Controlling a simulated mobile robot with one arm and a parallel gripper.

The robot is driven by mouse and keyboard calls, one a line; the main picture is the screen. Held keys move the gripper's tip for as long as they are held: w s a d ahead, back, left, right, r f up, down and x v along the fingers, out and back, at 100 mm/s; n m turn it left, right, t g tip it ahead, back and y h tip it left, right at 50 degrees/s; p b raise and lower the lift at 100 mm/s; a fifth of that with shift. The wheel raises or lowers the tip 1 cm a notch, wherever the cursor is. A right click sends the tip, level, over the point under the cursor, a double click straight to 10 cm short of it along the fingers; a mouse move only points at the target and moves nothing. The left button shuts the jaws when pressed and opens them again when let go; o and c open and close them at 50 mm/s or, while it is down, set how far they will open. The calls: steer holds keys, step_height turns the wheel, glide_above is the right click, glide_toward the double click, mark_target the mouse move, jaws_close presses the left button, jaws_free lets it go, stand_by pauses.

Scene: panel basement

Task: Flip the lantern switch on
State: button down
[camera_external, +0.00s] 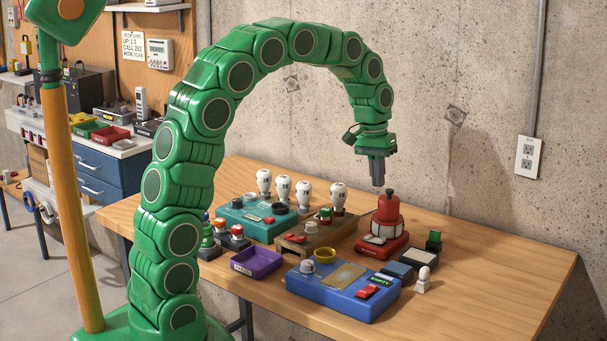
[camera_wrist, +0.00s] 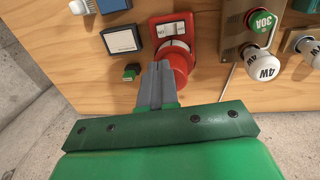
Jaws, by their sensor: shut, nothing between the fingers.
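A teal panel (camera_external: 238,222), a wooden block (camera_external: 296,247) and white bulbs (camera_external: 338,196) are to the left. A purple tray (camera_external: 257,264) is front left.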

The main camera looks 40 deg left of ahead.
mark_target(381, 239)
steer(key=f, duration=0.4)
steer(key=d+f, duration=0.1)
steer(key=f, duration=0.4)
steer(key=d+f, duration=0.1)
steer(key=f, duration=0.3)
steer(key=shift+f, duration=0.4)
steer(key=shift+d+f+y, duration=0.1)
steer(key=shift+f+y, duration=0.2)
steer(key=shift+y, duration=0.1)
steer(key=shift+a+r, duration=0.25)
steer(key=shift+a, duration=0.5)
steer(key=shift+r, duration=0.1)
